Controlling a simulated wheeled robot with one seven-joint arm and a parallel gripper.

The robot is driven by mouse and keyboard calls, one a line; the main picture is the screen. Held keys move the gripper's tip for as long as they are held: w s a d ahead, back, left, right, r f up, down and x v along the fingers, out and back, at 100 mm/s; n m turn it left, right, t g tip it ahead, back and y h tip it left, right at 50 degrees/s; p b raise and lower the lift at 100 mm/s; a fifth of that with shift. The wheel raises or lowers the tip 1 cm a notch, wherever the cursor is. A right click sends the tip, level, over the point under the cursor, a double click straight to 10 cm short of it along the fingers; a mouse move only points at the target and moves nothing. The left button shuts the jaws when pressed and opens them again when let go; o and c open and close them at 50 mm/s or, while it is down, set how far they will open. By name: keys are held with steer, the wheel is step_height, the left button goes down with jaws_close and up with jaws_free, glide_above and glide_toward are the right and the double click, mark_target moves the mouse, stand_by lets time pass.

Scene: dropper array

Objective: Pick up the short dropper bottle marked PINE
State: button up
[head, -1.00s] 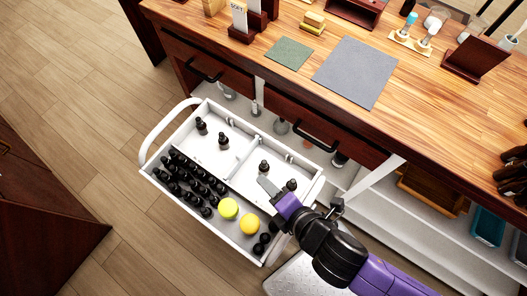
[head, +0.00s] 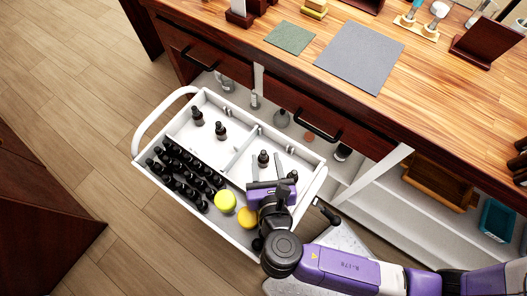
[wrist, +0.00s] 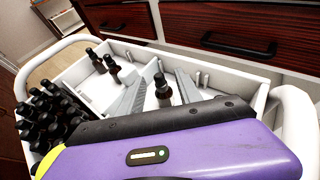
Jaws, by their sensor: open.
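Small black dropper bottles stand in a white pull-out tray (head: 158,182). In the wrist view this bottle (wrist: 162,90) is upright between my two grey fingers, with gaps on both sides. My gripper (head: 266,169) is open and low over the tray; it also shows in the wrist view (wrist: 160,86). Another bottle (head: 292,176) stands just right of my gripper, partly hidden. Two bottles (head: 197,117) (head: 220,131) stand in the left compartment. No label is readable, so I cannot tell which is PINE.
Several black bottles (head: 185,170) crowd the tray's front left, beside a yellow-green round thing (head: 225,201) and an orange one (head: 246,217). A white divider (head: 240,155) splits the back. The wooden counter (head: 410,85) and drawers (head: 310,118) stand behind.

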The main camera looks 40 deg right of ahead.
steer(key=shift+x, duration=3.55)
steer(key=shift+w+a, duration=0.1)
steer(key=shift+a, duration=0.05)
jaws_close()
